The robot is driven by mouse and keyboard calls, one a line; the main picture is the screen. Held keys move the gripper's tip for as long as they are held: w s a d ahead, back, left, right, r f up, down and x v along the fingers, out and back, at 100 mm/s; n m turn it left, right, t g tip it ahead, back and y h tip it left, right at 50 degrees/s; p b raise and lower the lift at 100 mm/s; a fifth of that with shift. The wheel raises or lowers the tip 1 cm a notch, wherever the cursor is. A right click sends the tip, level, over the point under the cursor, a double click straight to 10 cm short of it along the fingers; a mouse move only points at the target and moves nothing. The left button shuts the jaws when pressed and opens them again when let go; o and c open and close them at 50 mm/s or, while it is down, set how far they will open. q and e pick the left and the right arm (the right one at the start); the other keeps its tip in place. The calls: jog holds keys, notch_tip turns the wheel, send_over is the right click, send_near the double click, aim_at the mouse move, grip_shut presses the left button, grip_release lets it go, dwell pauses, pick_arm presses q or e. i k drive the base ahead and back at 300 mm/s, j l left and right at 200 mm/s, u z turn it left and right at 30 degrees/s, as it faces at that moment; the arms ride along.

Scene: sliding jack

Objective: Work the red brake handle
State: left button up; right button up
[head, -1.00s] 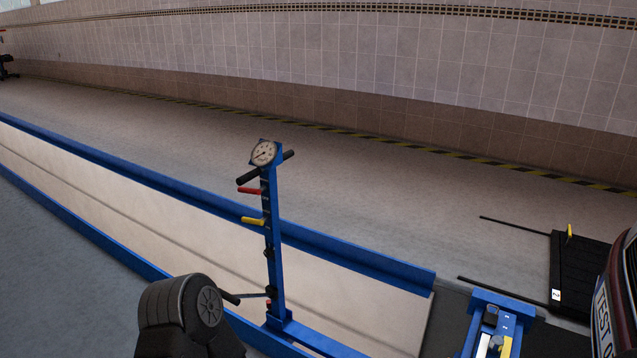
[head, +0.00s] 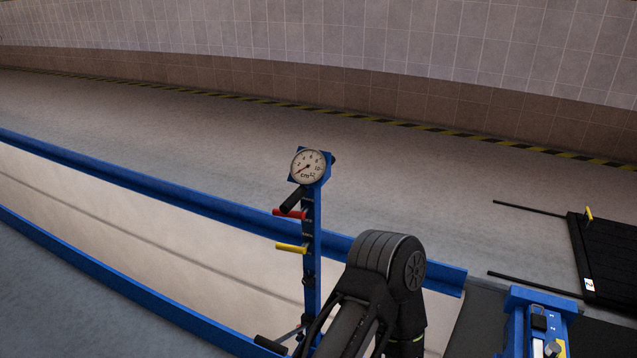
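The red brake handle (head: 289,213) is a short red lever sticking out to the left from the upper part of a blue post (head: 313,238). A yellow handle (head: 291,248) sticks out just below it. A round dial gauge (head: 307,167) tops the post, with a black grip (head: 294,199) between gauge and red handle. A black arm of mine stands in front of the post's lower right side and hides part of it. No gripper fingers show, and nothing is seen touching the red handle.
A blue-edged pit with pale walls runs behind and left of the post, its far blue rail (head: 180,197) crossing the view. A blue jack unit (head: 540,310) is at the lower right. A black ramp plate (head: 610,262) lies at the far right. Grey floor beyond is clear.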

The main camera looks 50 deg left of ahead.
aim_at(301, 215)
jog(key=j, duration=0.5)
jog(key=k+j+z, duration=0.1)
jog(key=j, duration=0.45)
jog(key=k+j, duration=0.1)
jog(key=j, duration=0.4)
jog(key=j+z, duration=0.1)
jog(key=j, duration=0.4)
jog(key=k+j, duration=0.15)
jog(key=j, duration=0.35)
jog(key=k+j+z, duration=0.1)
jog(key=j, duration=0.45)
jog(key=k+j, duration=0.1)
jog(key=j, duration=0.4)
